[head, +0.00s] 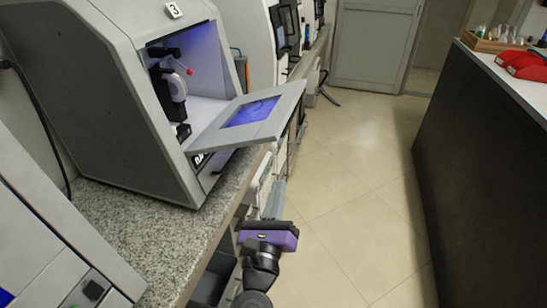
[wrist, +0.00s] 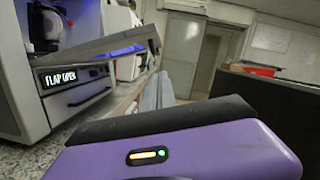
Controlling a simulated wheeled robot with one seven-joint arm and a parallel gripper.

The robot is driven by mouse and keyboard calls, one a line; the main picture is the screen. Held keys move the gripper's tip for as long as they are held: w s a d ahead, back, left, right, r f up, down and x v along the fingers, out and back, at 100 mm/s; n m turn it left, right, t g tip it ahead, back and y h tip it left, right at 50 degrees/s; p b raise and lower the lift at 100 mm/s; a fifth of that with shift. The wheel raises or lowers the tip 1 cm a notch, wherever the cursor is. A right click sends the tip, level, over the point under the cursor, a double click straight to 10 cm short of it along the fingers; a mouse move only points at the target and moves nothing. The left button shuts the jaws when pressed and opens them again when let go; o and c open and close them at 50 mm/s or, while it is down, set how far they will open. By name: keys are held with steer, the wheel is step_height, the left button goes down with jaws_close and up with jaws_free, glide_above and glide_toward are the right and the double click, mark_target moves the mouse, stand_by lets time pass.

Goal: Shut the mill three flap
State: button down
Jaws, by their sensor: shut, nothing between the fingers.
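Mill three (head: 85,75) is a grey cabinet on the counter, with a "3" plate on top. Its flap (head: 285,107) hangs open, folded down and sticking out over the counter's front edge, with a blue-lit window in it. In the wrist view the mill (wrist: 20,75) stands at left, its display (wrist: 75,75) reads "FLAP OPEN", and the flap (wrist: 120,42) juts out to the right. My gripper (head: 278,188) is purple with grey fingers, shut and empty. In the head view it shows just below the flap, beside the counter front; the gap between them is hard to judge.
The granite counter (head: 135,220) runs along the left, with more machines (head: 258,40) further back. A dark counter (head: 480,170) with red items (head: 522,65) stands at right. The tiled aisle (head: 345,190) between is clear, ending at a grey door (head: 375,45).

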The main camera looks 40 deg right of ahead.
steer(key=w+d+r+p, duration=0.3)
steer(key=w+d+r, duration=0.3)
steer(key=w, duration=0.1)
steer(key=shift+w+p, duration=0.25)
steer(key=shift+p, duration=0.05)
stand_by(0.3)
